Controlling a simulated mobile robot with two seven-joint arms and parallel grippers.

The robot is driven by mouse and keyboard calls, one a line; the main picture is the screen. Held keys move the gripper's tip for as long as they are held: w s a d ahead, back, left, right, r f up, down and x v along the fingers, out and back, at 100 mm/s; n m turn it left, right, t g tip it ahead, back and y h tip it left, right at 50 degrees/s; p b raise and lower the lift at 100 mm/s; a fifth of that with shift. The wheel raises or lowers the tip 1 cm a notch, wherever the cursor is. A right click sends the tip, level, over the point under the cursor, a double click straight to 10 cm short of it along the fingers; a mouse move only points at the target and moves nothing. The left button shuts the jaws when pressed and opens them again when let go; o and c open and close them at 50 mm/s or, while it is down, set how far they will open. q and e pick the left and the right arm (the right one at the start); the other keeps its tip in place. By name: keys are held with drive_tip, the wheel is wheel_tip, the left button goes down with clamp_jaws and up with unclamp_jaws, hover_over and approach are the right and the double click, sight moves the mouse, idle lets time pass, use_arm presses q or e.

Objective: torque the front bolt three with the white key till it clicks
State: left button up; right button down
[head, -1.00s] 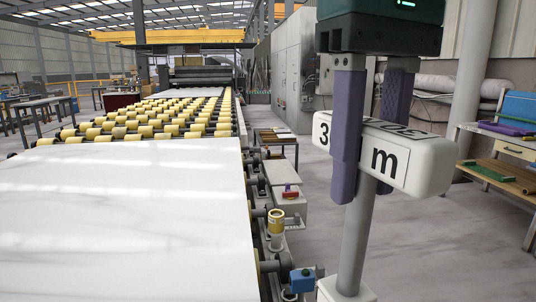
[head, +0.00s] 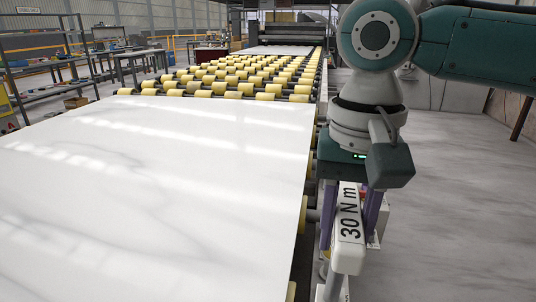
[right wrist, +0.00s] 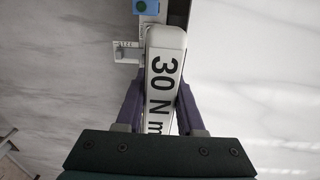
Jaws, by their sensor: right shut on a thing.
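The white key is a torque key with a white block handle (head: 348,252) marked "30 N m" and a grey shaft below it. My right gripper (head: 350,222) is shut on the handle, with one purple finger on each side. The handle also shows in the right wrist view (right wrist: 163,75), lying lengthwise between the fingers. The key is at the right side of the roller line, and its shaft runs down out of the head view. Front bolt three cannot be made out, and neither can the key's lower end. My left gripper is not in view.
A white stone slab (head: 150,170) lies left of the key, with yellow rollers (head: 230,85) behind it. Floor to the right (head: 455,200) is clear.

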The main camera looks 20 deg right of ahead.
use_arm(q)
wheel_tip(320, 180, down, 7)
drive_tip(key=b, duration=0.5)
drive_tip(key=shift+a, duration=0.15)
use_arm(e)
wheel_tip(320, 180, down, 14)
drive_tip(key=s+d+m, duration=0.1)
drive_tip(key=d+m, duration=0.1)
drive_tip(key=shift+s+d, duration=0.15)
drive_tip(key=shift+d, duration=0.2)
use_arm(q)
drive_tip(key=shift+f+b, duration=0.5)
drive_tip(key=shift+b, duration=0.1)
use_arm(e)
drive_tip(key=shift+f, duration=2.65)
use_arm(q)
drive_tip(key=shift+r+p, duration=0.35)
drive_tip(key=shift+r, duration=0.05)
use_arm(e)
drive_tip(key=shift+r, duration=0.1)
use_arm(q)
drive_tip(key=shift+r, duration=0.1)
